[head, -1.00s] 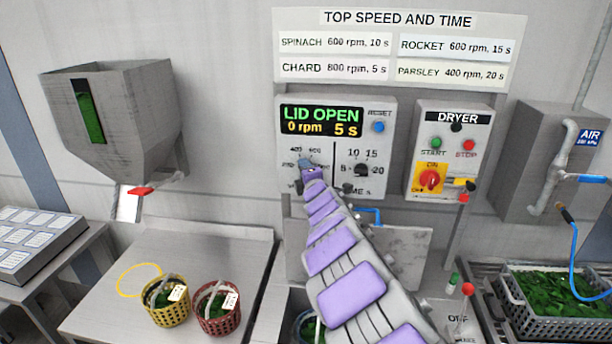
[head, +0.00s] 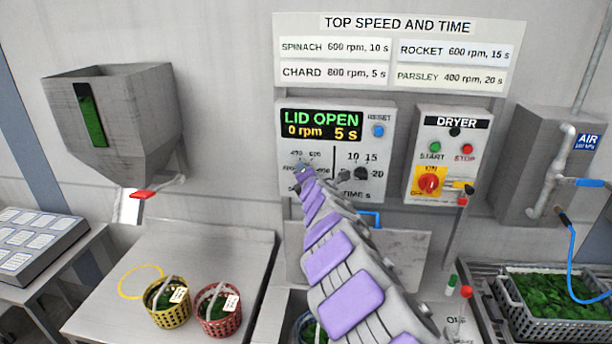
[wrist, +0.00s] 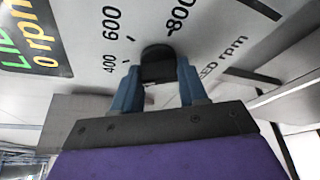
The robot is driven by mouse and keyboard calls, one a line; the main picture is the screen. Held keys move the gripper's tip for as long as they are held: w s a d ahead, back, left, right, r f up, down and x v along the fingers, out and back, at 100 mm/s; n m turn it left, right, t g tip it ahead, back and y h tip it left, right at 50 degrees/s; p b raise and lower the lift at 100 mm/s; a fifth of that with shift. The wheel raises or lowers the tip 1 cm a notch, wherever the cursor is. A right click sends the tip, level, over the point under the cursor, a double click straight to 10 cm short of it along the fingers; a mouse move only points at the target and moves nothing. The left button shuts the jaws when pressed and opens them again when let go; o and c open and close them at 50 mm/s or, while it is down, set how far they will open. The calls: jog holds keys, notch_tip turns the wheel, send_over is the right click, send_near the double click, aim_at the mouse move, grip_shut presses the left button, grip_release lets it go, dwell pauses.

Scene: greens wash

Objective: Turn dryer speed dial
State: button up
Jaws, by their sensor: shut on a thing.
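The speed dial is a black knob (wrist: 157,64) in the wrist view, with a printed scale showing 400, 600 and 800 around it. My gripper (wrist: 159,88) has its two blue fingers shut on the knob, one on each side. In the head view my gripper (head: 303,178) is at the speed scale on the left of the control panel (head: 381,150), and my arm hides most of the dial. The display (head: 321,124) reads LID OPEN, 0 rpm, 5 s. I cannot tell the exact dial setting.
The time dial (head: 361,174) is just right of my gripper. A dryer box (head: 447,155) with START, STOP and a red-yellow switch stands further right. A sign (head: 398,50) above lists speeds and times. Two baskets (head: 168,302) (head: 218,309) stand on the left bench.

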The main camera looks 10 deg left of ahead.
jog(key=shift+a+f, duration=0.1)
jog(key=shift+f, duration=0.35)
jog(key=o, duration=0.7)
jog(key=shift+c, duration=0.2)
jog(key=shift+o, duration=1.4)
jog(key=shift+a, duration=0.2)
jog(key=shift+o, duration=0.6)
jog(key=shift+a+r, duration=0.1)
jog(key=shift+r, duration=0.05)
jog(key=shift+s+d+r, duration=0.15)
jog(key=shift+d, duration=0.1)
jog(key=p+v, duration=0.1)
jog(key=v, duration=1.6)
jog(key=shift+a+p, duration=0.2)
jog(key=shift+p, duration=0.15)
